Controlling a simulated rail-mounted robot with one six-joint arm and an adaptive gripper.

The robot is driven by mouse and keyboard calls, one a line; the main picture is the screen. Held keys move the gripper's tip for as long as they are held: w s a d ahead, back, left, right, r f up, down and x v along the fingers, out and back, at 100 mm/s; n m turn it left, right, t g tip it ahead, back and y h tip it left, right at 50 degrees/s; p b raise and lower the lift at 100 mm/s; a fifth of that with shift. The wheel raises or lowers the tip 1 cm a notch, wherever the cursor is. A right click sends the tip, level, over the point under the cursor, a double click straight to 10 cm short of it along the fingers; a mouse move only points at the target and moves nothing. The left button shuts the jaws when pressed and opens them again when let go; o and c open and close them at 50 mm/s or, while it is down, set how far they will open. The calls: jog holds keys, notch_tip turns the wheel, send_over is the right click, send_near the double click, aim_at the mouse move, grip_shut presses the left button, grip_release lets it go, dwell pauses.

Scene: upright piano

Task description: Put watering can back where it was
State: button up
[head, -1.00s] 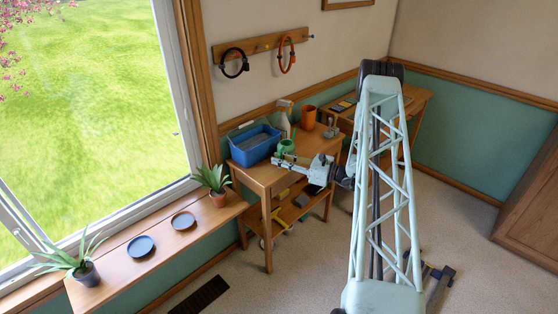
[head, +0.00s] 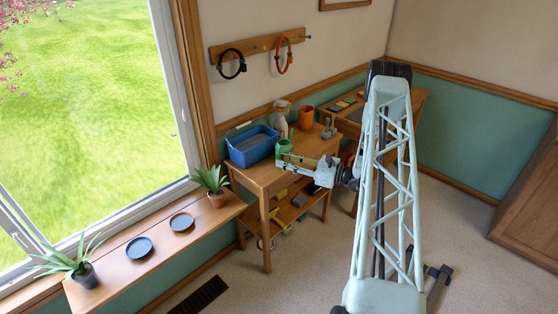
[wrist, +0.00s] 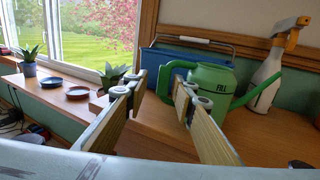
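The green watering can (wrist: 213,84), marked "FILL", stands upright on the wooden side table, its handle to the left and its spout to the right in the wrist view. In the head view the watering can (head: 284,146) is small, just beyond my gripper (head: 288,159). In the wrist view my gripper (wrist: 160,90) is open, with nothing held between its fingers. The right finger is in front of the can's handle side and hides part of it. I cannot tell whether they touch.
A blue tub (head: 251,146) stands left of the can, and a spray bottle (wrist: 266,75) stands to its right. An orange pot (head: 306,117) is farther back on the table (head: 262,178). The window ledge holds potted plants, a dark blue saucer (head: 139,247) and a terracotta saucer (head: 181,222).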

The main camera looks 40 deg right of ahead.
jog(key=v, duration=0.8)
jog(key=shift+p, duration=0.4)
jog(key=shift+s, duration=0.15)
